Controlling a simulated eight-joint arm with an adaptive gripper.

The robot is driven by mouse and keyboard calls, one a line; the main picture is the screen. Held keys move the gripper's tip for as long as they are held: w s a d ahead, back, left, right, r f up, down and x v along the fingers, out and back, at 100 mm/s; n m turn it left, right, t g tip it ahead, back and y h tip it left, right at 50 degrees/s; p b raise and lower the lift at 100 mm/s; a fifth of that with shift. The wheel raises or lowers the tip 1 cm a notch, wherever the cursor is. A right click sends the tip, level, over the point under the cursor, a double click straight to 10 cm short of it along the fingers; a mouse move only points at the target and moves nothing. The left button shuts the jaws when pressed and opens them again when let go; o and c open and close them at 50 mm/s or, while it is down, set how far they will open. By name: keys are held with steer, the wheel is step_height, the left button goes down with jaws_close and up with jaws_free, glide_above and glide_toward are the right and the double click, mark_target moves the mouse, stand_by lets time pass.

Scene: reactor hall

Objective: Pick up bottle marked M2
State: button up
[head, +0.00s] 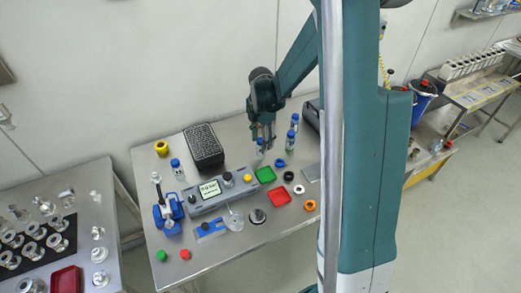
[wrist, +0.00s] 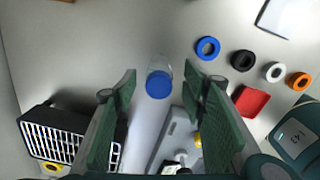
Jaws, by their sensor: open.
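Several small clear bottles with blue caps stand on the steel table; no M2 marking can be read on any of them. One bottle (head: 259,148) stands beneath my gripper (head: 267,138). In the wrist view a blue-capped bottle (wrist: 159,83) shows in the gap between the fingertips of my gripper (wrist: 160,77), with space on both sides. My gripper is open, points down and holds nothing. Two more bottles stand just right of it, one nearer (head: 290,140) and one farther (head: 294,122). Another bottle (head: 176,169) stands at the left.
A black rack (head: 204,147) and a grey device with a display (head: 210,189) stand left of my gripper. Coloured rings, including a blue ring (wrist: 208,48), lie to the right. A dark box (head: 311,114) stands behind.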

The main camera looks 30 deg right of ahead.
mark_target(260, 151)
steer(key=shift+f, duration=0.75)
steer(key=shift+f, duration=0.1)
steer(key=shift+a+f, duration=0.1)
steer(key=shift+f, duration=2.4)
steer(key=c, duration=0.9)
